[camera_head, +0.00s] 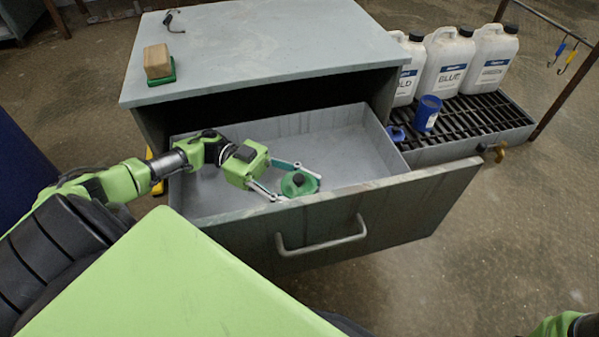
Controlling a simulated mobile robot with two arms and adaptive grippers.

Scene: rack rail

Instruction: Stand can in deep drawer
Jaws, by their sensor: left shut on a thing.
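A green can (296,187) with a dark cap on top shows from above over the inside of the open deep drawer (340,143). My left gripper (293,180) is shut on the can, with one finger on either side of it. The can looks upright and is close to the drawer's front panel. I cannot tell whether its bottom touches the drawer floor, as the can's lower part is hidden. My right gripper is out of sight; only a bit of my right arm shows at the bottom right corner.
The drawer front has a handle (322,239). A brush-like block (158,62) and a small dark hook lie on the cabinet top (260,45). White jugs (447,64) and a blue can (426,113) stand on a black grate (475,122) at the right. The drawer's right part is empty.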

